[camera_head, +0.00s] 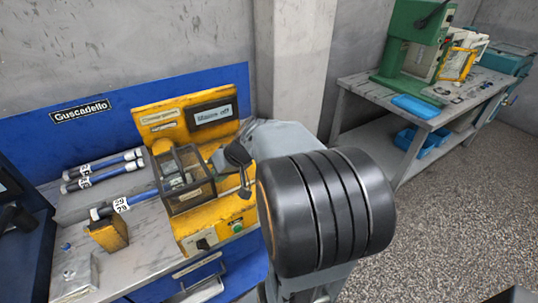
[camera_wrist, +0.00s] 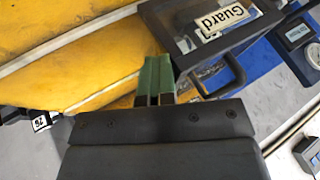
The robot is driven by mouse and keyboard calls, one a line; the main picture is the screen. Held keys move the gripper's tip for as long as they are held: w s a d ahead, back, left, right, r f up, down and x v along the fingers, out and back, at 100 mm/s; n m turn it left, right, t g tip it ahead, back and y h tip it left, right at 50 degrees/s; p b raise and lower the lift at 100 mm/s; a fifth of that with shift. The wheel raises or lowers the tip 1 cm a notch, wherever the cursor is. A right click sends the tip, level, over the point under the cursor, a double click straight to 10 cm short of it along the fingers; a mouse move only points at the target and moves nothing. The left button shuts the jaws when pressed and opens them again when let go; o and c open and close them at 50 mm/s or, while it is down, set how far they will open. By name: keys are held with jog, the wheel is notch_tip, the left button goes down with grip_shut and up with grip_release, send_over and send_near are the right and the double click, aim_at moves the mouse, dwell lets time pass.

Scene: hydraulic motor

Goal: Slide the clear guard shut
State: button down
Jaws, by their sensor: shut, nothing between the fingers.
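The clear guard (camera_head: 186,187) is a dark-framed see-through box on the yellow machine (camera_head: 205,222). Grey parts show through its panels. In the wrist view the guard (camera_wrist: 185,42) is at the top right, with a white "Guard" label (camera_wrist: 222,20) and a dark curved handle (camera_wrist: 238,72). My gripper (camera_wrist: 157,58) has its green fingers together and empty, just left of the handle. I cannot tell whether they touch the guard. In the head view my gripper is small and dark, right of the guard, and its fingertips are unclear.
A blue bar with a white label (camera_head: 122,204) runs into the machine's left side, near a yellow block (camera_head: 108,235). More blue bars (camera_head: 100,172) lie behind. A control panel with a green button (camera_head: 237,227) is in front. A green press (camera_head: 415,45) stands on another bench.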

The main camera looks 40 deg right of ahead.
jog(key=shift+d, duration=0.3)
jog(key=d, duration=0.1)
jog(key=d+b, duration=0.1)
jog(key=d, duration=0.1)
jog(key=shift+s+f, duration=0.15)
jog(key=shift+s, duration=0.15)
jog(key=v, duration=1)
jog(key=shift+s, duration=0.15)
jog(key=shift+d, duration=0.15)
